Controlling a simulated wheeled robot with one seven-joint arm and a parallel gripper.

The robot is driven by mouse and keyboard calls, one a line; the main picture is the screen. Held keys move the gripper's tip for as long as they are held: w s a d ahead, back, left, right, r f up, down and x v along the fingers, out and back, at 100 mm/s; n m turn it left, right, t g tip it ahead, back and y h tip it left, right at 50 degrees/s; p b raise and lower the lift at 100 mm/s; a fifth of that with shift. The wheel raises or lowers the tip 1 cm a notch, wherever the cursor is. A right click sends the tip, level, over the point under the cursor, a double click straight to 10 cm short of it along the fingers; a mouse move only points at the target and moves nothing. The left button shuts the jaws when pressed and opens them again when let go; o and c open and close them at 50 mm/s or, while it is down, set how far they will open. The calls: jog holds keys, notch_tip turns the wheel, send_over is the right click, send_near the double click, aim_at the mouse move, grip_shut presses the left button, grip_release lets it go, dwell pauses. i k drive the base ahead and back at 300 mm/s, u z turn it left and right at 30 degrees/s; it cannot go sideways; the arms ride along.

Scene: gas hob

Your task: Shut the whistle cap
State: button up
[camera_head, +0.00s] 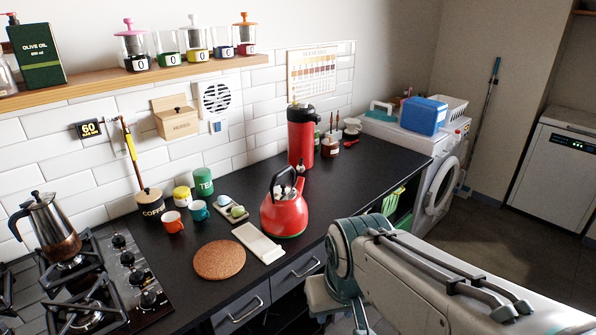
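The red kettle (284,214) stands upright on the black worktop, right of the cork mat. Its black handle arches over the top, and its red spout (299,185) points up and to the right. A small dark piece (301,166) shows just above the spout tip and looks like the whistle cap. It is too small to tell whether it is open or shut, or whether it touches the spout. My arm comes in from the lower right and bends down in front of the worktop. My gripper is out of view.
A cork mat (219,260) and a pale flat slab (257,243) lie left of the kettle. A tall red flask (300,138) stands behind it. Mugs, jars and the hob (84,285) are further left. Clear worktop (358,178) lies to the right.

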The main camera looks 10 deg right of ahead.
aim_at(300, 169)
jog(key=z, duration=1.35)
jog(key=i, duration=1.55)
jog(key=u, duration=0.55)
